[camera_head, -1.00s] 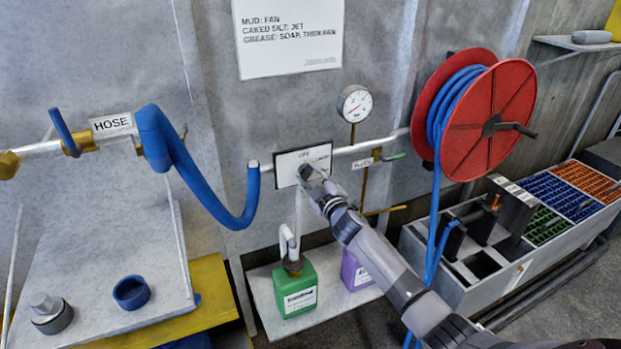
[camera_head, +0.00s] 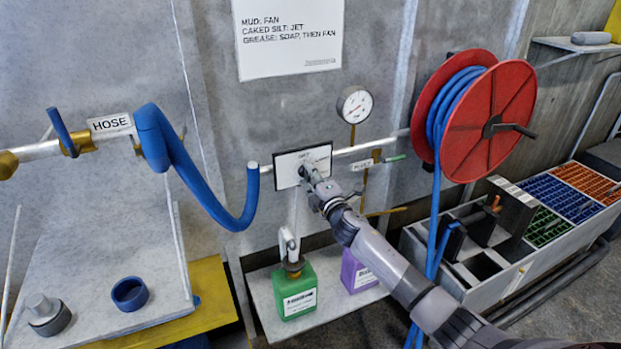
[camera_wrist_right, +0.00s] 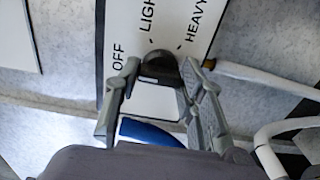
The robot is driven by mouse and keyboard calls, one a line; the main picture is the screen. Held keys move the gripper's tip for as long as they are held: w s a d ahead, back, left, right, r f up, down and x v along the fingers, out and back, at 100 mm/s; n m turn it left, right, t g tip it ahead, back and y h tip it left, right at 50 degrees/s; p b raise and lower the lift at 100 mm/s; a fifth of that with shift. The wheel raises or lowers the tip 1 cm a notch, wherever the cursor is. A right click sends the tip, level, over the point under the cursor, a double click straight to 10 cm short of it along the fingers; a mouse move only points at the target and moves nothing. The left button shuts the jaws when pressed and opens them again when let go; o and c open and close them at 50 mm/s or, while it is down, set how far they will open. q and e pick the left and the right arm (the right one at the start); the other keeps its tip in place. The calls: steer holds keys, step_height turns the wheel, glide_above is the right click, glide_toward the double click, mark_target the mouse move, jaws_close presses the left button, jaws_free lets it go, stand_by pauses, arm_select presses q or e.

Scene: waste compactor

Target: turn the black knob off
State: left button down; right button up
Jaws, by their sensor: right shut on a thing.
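The black knob (camera_wrist_right: 158,68) sits on a white dial plate (camera_head: 318,157) fixed to the pipe on the wall. The plate carries the words OFF, LIGHT and HEAVY, read in the right wrist view. My right gripper (camera_head: 306,172) reaches the plate from the lower right. In the right wrist view its two fingers (camera_wrist_right: 158,78) stand on either side of the knob and are shut on it. I cannot tell which mark the knob points to. My left gripper is not in view.
A red hose reel (camera_head: 490,120) stands to the right, a pressure gauge (camera_head: 355,104) above the pipe. A blue hose (camera_head: 205,185) hangs to the left. Green (camera_head: 295,288) and purple (camera_head: 355,270) jugs stand below the plate. A bin row (camera_head: 545,226) lies at lower right.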

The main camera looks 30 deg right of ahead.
stand_by(0.5)
steer(key=o, duration=1.1)
steer(key=shift+o, duration=0.2)
steer(key=s, duration=1.2)
steer(key=shift+a, duration=0.35)
